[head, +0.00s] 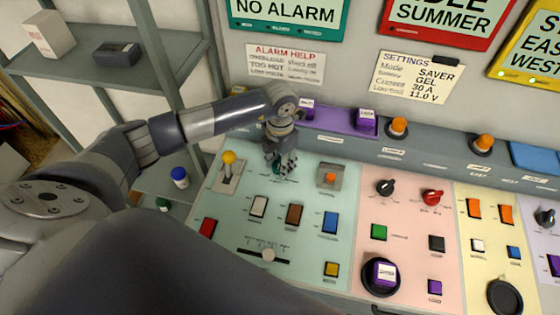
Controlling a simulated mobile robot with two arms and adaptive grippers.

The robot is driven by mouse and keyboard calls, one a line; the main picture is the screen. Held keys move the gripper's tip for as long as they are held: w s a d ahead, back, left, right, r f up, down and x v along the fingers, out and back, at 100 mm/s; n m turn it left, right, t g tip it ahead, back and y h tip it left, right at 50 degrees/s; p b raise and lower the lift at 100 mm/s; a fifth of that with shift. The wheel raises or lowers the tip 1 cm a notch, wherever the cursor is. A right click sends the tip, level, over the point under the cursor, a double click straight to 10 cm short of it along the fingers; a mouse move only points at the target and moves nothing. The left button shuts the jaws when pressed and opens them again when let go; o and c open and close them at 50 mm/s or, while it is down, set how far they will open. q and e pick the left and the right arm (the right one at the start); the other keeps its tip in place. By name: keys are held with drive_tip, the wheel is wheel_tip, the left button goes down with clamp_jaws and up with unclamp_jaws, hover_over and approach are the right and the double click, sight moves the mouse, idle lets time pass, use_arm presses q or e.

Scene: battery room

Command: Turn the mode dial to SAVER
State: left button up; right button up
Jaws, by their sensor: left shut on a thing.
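My left gripper (281,164) reaches down from above onto the back of the pale green panel section (300,230). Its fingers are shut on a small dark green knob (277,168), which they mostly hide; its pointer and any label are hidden. A black knob with a white pointer (385,187) and a red knob (433,197) sit on the pink section to the right. My right gripper is not in view.
A settings note (418,77) on the wall reads Mode SAVER. A yellow-topped lever (229,159) stands left of my gripper, and an orange button in a grey guard (330,176) stands right. Coloured rocker switches and a slider (268,255) lie in front. Orange lamps (398,127) line the ledge behind.

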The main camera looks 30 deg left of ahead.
use_arm(q)
drive_tip(key=shift+f+m+b, duration=0.15)
drive_tip(key=shift+m+b, duration=0.65)
drive_tip(key=shift+b, duration=0.35)
drive_tip(key=m+b, duration=0.4)
drive_tip(key=b, duration=0.1)
drive_tip(key=shift+m+b, duration=0.3)
drive_tip(key=shift+b, duration=0.05)
drive_tip(key=shift+m+b, duration=0.9)
drive_tip(key=shift+b, duration=0.05)
drive_tip(key=shift+r+m+b, duration=0.2)
drive_tip(key=shift+m+b, duration=0.25)
drive_tip(key=shift+m, duration=0.15)
drive_tip(key=o, duration=1.1)
